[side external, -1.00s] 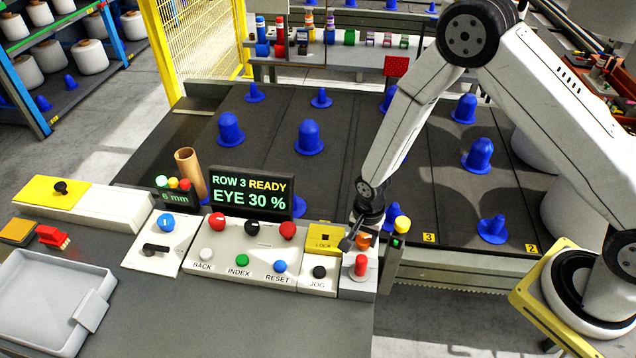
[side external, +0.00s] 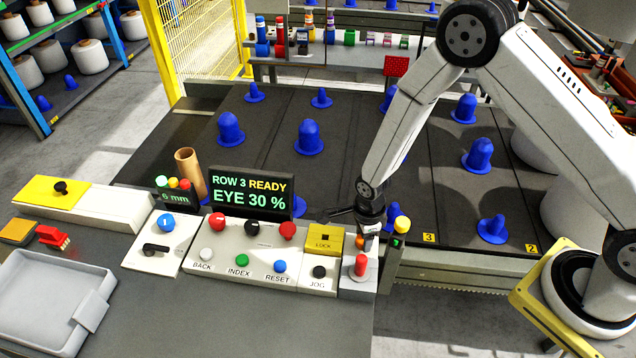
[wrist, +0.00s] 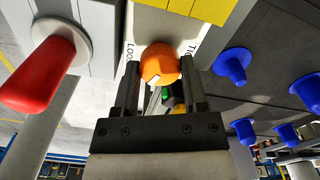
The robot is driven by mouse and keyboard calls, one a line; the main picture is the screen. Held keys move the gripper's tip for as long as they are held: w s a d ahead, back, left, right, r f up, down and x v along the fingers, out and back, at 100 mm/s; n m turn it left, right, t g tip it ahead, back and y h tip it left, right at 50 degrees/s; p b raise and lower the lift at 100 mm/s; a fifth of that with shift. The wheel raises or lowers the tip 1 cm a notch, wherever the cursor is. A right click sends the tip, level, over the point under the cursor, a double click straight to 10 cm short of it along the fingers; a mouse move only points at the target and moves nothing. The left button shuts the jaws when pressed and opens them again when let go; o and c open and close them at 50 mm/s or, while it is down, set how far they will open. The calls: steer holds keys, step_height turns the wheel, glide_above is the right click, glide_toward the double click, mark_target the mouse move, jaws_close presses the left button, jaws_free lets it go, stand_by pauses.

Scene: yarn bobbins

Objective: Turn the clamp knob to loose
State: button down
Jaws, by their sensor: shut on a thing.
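The clamp knob is a round orange knob (wrist: 160,63) at the top middle of the wrist view. Partly cut-off labels show beside it, "LOO" to its left and "TIG" to its right. A small white mark shows on the knob's lower left; I cannot tell exactly where it points. My gripper (wrist: 161,70) has one dark finger on each side of the knob and is shut on it. In the side view my gripper (side external: 367,232) comes down over the knob (side external: 360,241), which is mostly hidden.
A red knob (side external: 361,266) stands just in front, also at left in the wrist view (wrist: 38,72). The yellow LOCK box (side external: 323,240) is close on the left. A post with a yellow cap (side external: 402,223) stands close on the right.

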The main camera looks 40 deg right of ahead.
steer(key=shift+m, duration=0.6)
steer(key=shift+c, duration=0.7)
jaws_free()
steer(key=shift+r, duration=0.1)
steer(key=shift+r, duration=3.85)
